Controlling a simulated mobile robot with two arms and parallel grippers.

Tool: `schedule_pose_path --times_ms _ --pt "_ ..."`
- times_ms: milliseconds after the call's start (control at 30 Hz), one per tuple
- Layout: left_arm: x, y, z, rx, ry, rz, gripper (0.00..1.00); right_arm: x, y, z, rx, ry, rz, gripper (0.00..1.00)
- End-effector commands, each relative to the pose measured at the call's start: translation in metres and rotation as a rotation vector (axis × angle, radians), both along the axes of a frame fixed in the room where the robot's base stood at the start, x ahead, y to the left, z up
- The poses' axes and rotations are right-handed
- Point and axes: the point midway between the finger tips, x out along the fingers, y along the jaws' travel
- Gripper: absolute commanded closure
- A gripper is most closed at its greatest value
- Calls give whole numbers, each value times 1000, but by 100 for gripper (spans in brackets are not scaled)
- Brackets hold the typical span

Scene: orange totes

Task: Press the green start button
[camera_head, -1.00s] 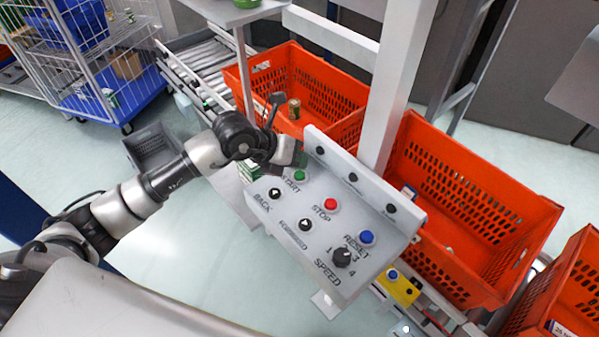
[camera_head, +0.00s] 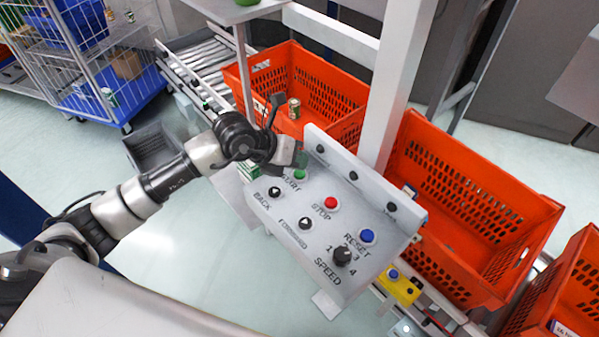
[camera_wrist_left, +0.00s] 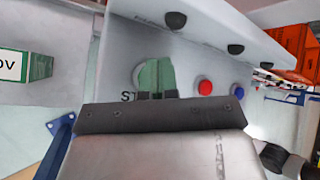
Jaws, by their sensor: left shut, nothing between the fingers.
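The green start button (camera_head: 299,174) sits at the upper left of a light grey control panel (camera_head: 275,213), above the partly covered START label. My left gripper (camera_head: 301,160) is shut and empty, its tips just above the button in the head view. In the left wrist view the green-tinted fingertips (camera_wrist_left: 157,76) are together over the panel (camera_wrist_left: 188,60). They lie in front of the start button's place, with part of a pale ring showing at their left. The button's cap cannot be told apart there. Whether the tips touch it is unclear. My right gripper is not in view.
The red stop button (camera_head: 331,203), blue reset button (camera_head: 367,236), black arrow buttons and speed knob (camera_head: 342,256) share the panel. A raised ledge with black knobs (camera_head: 353,176) runs along its far edge. Orange totes (camera_head: 480,150) and a white post (camera_head: 398,85) stand behind.

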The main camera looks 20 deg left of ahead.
Motion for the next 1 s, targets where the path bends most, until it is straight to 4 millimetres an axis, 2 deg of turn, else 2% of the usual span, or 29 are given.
schedule_pose_path --times_ms 1000 --pt "0 0 -9 0 0 0 100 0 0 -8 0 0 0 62"
